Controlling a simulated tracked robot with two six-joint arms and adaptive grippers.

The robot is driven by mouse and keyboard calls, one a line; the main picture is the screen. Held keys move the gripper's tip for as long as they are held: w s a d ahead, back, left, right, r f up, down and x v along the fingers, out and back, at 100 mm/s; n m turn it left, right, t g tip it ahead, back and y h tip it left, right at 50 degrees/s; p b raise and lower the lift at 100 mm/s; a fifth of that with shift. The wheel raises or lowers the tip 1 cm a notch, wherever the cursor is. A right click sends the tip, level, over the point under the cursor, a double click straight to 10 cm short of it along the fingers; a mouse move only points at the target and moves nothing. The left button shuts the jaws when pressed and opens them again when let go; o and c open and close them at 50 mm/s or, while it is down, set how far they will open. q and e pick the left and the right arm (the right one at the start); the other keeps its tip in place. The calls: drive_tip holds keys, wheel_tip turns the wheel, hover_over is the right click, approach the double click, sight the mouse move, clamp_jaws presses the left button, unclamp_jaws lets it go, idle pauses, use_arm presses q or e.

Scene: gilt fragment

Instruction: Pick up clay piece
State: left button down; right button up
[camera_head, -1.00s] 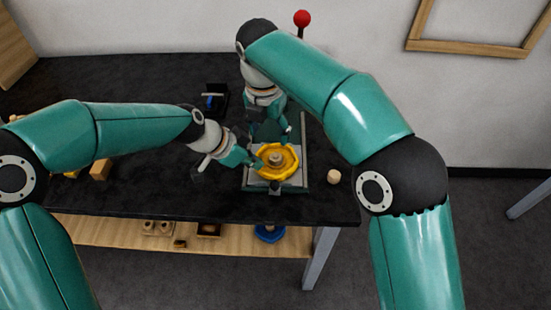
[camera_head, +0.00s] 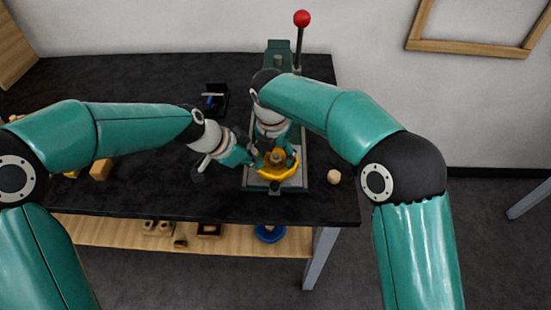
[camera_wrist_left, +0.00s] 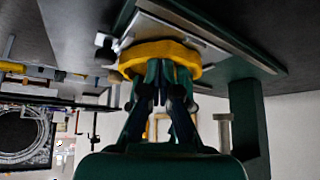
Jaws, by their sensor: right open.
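A yellow round dish (camera_head: 278,176) sits on the metal plate of a green press, with a small tan lump (camera_head: 277,157) at its middle. A small pale beige rounded piece (camera_head: 333,177) lies on the table just right of the press; I cannot tell which of these is the clay piece. My left gripper (camera_head: 254,160) is at the dish's left edge. In the left wrist view its fingers (camera_wrist_left: 163,76) come together at the yellow rim (camera_wrist_left: 160,52) and look shut on it. My right gripper (camera_head: 276,151) is open above the dish, its fingers on either side of the lump.
The green press (camera_head: 279,48) has a tall lever with a red knob (camera_head: 302,18). A small black holder (camera_head: 214,98) with a blue item stands behind my left gripper. Wooden blocks (camera_head: 100,170) lie at the left. A lower shelf (camera_head: 110,228) holds small items and a blue dish (camera_head: 269,233).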

sight(275, 157)
use_arm(q)
drive_tip(key=shift+s+f, duration=0.1)
drive_tip(key=shift+f, duration=0.1)
use_arm(e)
drive_tip(key=shift+c, duration=0.2)
drive_tip(key=c, duration=1.1)
wheel_tip(275, 157, up, 10)
drive_tip(key=shift+r, duration=0.1)
use_arm(q)
drive_tip(key=shift+r, duration=3.15)
